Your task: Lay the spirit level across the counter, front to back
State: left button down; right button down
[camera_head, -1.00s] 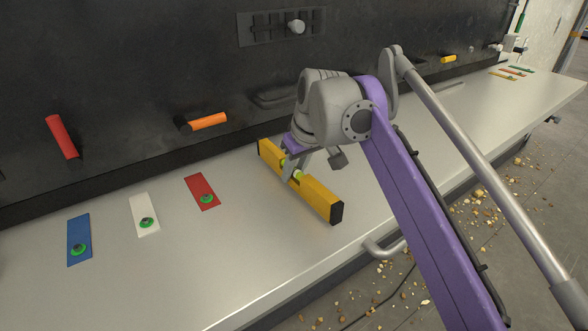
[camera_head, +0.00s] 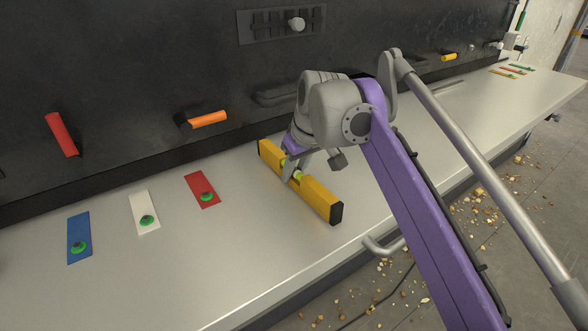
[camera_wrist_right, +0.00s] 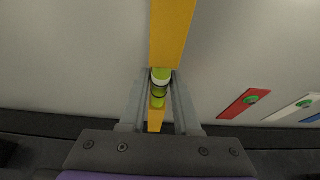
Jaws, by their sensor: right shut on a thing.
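The yellow spirit level (camera_head: 316,196) with black end caps is on the light counter (camera_head: 250,240), its long side running from near the back panel toward the front edge, slanting to the right. My right gripper (camera_head: 291,172) is shut on its middle, at the green vial. In the right wrist view the level (camera_wrist_right: 172,35) runs up and down the picture, with the fingers (camera_wrist_right: 160,90) on either side of the green vial. I cannot tell whether its underside fully touches the counter. My left gripper is not in view.
Blue (camera_head: 79,238), white (camera_head: 145,213) and red (camera_head: 202,190) plates with green buttons lie to the left. The dark back panel carries a red handle (camera_head: 62,136) and an orange handle (camera_head: 208,121). A rail handle (camera_head: 383,248) sticks out at the front edge.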

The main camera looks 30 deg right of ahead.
jog(key=shift+f, duration=0.3)
jog(key=c, duration=0.5)
grip_release()
jog(key=shift+c, duration=0.2)
jog(key=shift+r, duration=0.1)
jog(key=p+v, duration=0.1)
jog(key=v, duration=0.9)
jog(key=shift+s+r, duration=0.1)
jog(key=shift+r, duration=0.2)
jog(key=shift+s, duration=0.1)
